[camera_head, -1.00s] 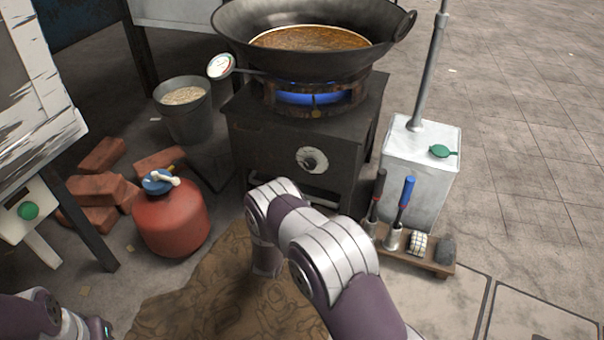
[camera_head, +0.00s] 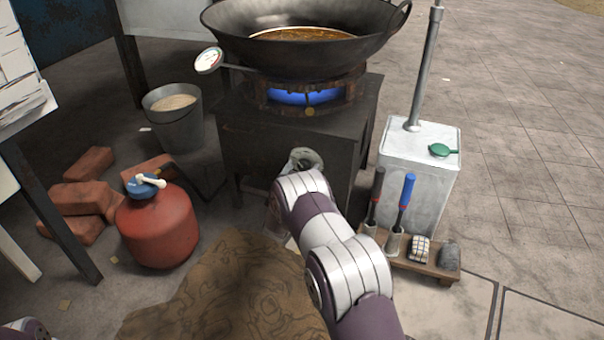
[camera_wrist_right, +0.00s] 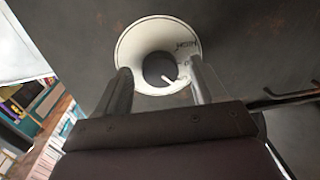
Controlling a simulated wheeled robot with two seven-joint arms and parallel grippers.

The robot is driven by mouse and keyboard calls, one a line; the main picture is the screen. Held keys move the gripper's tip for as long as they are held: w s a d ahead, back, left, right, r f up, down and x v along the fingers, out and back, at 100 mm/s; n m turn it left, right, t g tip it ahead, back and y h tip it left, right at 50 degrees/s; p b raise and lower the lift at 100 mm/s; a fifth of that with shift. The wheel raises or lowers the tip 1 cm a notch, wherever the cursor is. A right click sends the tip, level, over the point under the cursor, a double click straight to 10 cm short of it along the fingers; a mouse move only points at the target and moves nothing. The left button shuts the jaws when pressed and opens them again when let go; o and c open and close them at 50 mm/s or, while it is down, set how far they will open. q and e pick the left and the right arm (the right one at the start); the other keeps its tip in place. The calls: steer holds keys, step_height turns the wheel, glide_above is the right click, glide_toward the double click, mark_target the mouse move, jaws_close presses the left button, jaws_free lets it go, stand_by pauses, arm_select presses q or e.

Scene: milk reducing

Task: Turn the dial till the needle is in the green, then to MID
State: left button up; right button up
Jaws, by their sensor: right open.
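The dial is on the stove's front: a pale round plate (camera_head: 309,157) with a dark knob (camera_wrist_right: 158,66) and a white pointer mark toward the lower right in the wrist view. Lettering on the plate's upper right is too small to read surely. My right gripper (camera_wrist_right: 160,72) is open, its fingers on either side of the knob with gaps visible. In the head view my arm hides the gripper and part of the dial. The round gauge (camera_head: 208,60) stands at the wok's left rim; its needle cannot be read. My left gripper is out of view.
A wok (camera_head: 300,55) of brown liquid sits over a blue flame (camera_head: 306,96) on the stove (camera_head: 262,140). A red gas bottle (camera_head: 157,226) and bucket (camera_head: 180,125) stand left. A white can (camera_head: 425,165) and tool rack (camera_head: 440,267) stand right.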

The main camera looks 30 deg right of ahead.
steer(key=shift+c, duration=0.4)
steer(key=c, duration=1)
steer(key=shift+r+n+p, duration=0.15)
steer(key=shift+n+p, duration=0.25)
steer(key=shift+p, duration=0.25)
steer(key=shift+n+p, duration=1.1)
steer(key=n+p, duration=0.2)
steer(key=shift+n, duration=0.4)
steer(key=shift+n+g+p, duration=0.3)
steer(key=shift+n+p, duration=0.15)
steer(key=shift+n, duration=0.45)
steer(key=shift+a, duration=0.1)
steer(key=o, duration=1.1)
